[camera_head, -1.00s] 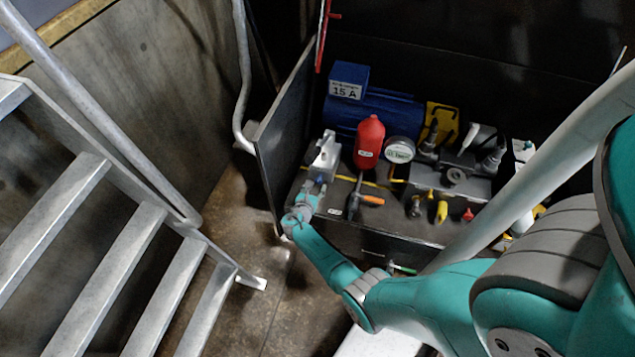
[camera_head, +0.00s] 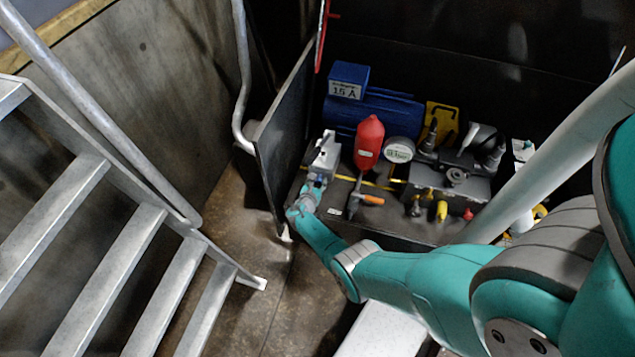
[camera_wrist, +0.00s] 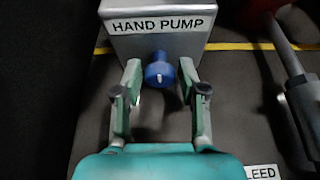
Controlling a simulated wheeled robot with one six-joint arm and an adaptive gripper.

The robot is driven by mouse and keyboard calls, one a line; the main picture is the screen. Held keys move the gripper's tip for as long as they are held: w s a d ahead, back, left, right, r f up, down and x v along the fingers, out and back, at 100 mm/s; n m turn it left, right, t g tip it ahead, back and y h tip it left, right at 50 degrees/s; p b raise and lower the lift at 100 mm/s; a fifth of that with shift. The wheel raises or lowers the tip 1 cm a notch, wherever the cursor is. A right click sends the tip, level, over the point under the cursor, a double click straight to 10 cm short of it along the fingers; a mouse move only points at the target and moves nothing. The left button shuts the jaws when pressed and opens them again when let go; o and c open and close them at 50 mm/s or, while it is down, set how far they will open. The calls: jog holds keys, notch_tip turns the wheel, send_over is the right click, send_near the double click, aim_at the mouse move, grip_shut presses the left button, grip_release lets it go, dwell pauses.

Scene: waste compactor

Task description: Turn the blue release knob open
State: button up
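The blue knob (camera_wrist: 158,73) is on the front face of the grey hand pump block (camera_wrist: 157,45), which is labelled HAND PUMP. A small light mark shows on the knob's face. My gripper (camera_wrist: 160,68) is open, with one fingertip on each side of the knob and a narrow gap on both sides. It holds nothing. In the head view, the pump block (camera_head: 325,152) stands at the left end of the equipment, beside the upright dark panel. My gripper (camera_head: 316,183) is just in front of it, and the knob is too small there to make out clearly.
A dark upright panel (camera_head: 281,140) stands close on the left. A red bottle-shaped part (camera_head: 368,143), a round gauge (camera_head: 398,150) and an orange-handled lever (camera_head: 366,200) are to the right. Metal stairs (camera_head: 130,245) fill the lower left.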

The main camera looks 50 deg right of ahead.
grip_shut()
jog(key=m+t, duration=0.1)
jog(key=m, duration=0.1)
jog(key=m+t, duration=0.1)
jog(key=shift+s+d+f+m+t+y, duration=0.1)
jog(key=shift+s+m+t+y, duration=0.1)
jog(key=shift+m+t+y, duration=0.15)
jog(key=shift+m+t, duration=1.05)
jog(key=shift+m, duration=0.5)
jog(key=shift+s+f+m, duration=0.1)
jog(key=shift+m, duration=0.2)
jog(key=o, duration=0.5)
grip_release()
jog(key=shift+o, duration=0.2)
